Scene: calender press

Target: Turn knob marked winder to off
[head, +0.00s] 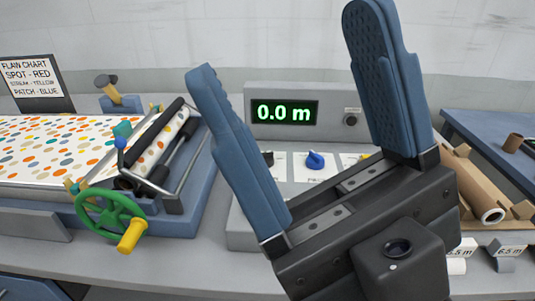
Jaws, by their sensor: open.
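A grey control console (290,95) stands in the middle, with a row of knobs on white label plates. A blue knob (314,160) shows between my fingers. A black knob (267,158) is partly hidden by my left finger. A bit of a yellow knob (365,156) shows beside my right finger. The labels are too small or covered, so I cannot tell which knob is marked winder. My gripper (283,42) is open and empty, large in front of the console. It appears apart from the knobs.
The console display (284,112) reads 0.0 m, with a small dark knob (351,120) to its right. At left are rollers with spotted sheet (50,150) and a green handwheel (110,215) with a yellow handle. Cardboard tubes (487,210) lie at right.

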